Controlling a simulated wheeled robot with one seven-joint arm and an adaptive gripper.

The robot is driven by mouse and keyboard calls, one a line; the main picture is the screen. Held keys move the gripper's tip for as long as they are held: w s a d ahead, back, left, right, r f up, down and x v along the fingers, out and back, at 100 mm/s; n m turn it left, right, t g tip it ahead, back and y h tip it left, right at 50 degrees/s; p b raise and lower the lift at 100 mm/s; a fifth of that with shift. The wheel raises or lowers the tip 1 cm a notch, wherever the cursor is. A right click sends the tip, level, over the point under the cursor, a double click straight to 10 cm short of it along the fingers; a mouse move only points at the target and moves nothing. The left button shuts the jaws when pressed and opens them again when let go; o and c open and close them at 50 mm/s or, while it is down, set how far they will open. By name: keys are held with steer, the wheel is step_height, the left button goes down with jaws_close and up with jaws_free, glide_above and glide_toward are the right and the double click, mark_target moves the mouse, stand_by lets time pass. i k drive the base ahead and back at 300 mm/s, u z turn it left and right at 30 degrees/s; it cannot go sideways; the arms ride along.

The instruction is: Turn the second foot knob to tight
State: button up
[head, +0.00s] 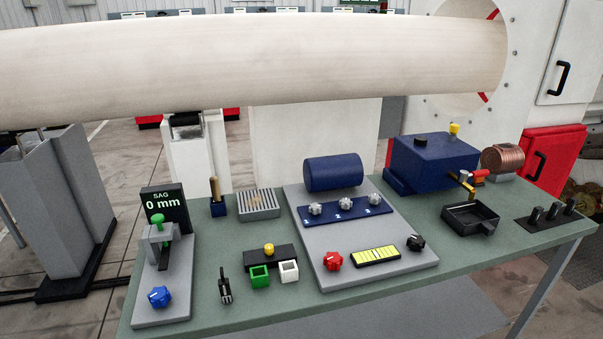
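A dark blue strip (328,216) on a grey plate carries three silver knobs in a row, with small white marks in front of them that are too small to read surely. The middle knob (345,204), second from either end, stands between the left knob (315,209) and the right knob (373,199). Which way its pointer is set cannot be made out. A dark blue cylinder (333,172) lies on the plate behind the strip. My gripper is not in view, and nothing covers the knobs.
On the plate's front are a red knob (332,261), a yellow gauge (376,255) and a black knob (415,242). A grey gauge stand (165,255) reading 0 mm is left; a blue box (432,163) and black tray (470,217) are right. A large pale tube (250,60) spans overhead behind.

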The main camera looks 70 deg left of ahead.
mark_target(345, 204)
steer(key=u, duration=1.8)
